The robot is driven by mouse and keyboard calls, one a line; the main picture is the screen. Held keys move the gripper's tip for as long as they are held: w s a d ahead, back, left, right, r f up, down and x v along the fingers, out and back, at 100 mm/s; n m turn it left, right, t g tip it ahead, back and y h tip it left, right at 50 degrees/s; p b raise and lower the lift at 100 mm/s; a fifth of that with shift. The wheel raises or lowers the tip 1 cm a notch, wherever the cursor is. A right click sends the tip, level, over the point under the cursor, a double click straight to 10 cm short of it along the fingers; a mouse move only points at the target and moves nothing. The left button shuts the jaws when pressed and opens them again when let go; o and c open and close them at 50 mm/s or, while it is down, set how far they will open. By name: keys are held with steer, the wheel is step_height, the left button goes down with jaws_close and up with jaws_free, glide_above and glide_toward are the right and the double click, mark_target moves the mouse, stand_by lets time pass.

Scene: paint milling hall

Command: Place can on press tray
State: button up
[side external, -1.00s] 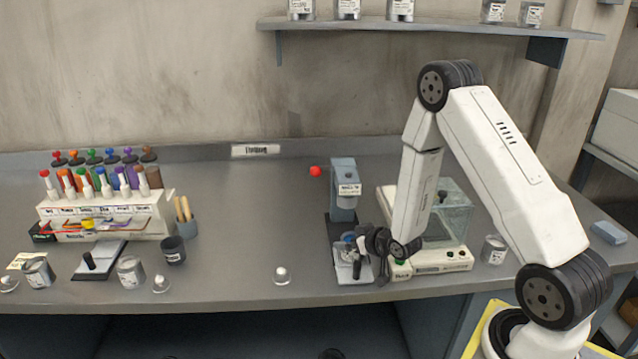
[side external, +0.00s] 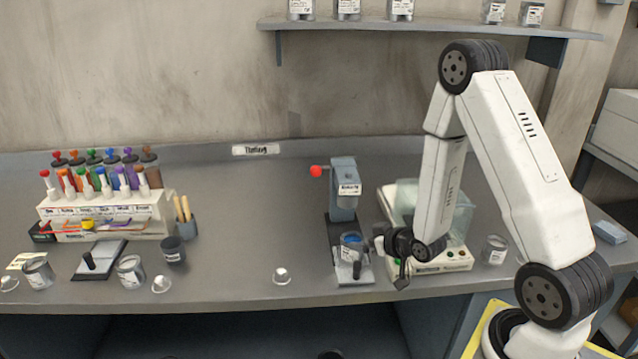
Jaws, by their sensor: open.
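The press (side external: 344,190) is a blue-grey upright with a red-knobbed lever, standing right of the middle of the bench. Its tray (side external: 354,272) is the light base at the front. A can with blue paint (side external: 351,241) stands upright on the press, under its head, with its lower part partly hidden. My gripper (side external: 394,262) is just to the right of the can and press tray, apart from the can, in front of the white machine. It is open and empty.
A white machine with a clear cover (side external: 440,225) stands right behind my gripper. Another can (side external: 494,250) is at its right. The colour rack (side external: 105,212), brush cup (side external: 187,229) and several cans are at left. The bench between rack and press is mostly clear.

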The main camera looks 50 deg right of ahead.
steer(key=shift+v, duration=0.75)
steer(key=s+a+r+n+g+y, duration=0.1)
steer(key=s+a+r+g, duration=0.2)
steer(key=a, duration=0.4)
steer(key=s+a+r+n+g+y, duration=0.1)
steer(key=s+a+r+g, duration=0.3)
steer(key=a+g, duration=0.2)
steer(key=shift+s+a+y, duration=0.3)
steer(key=shift+s+a, duration=0.1)
steer(key=shift+a, duration=0.05)
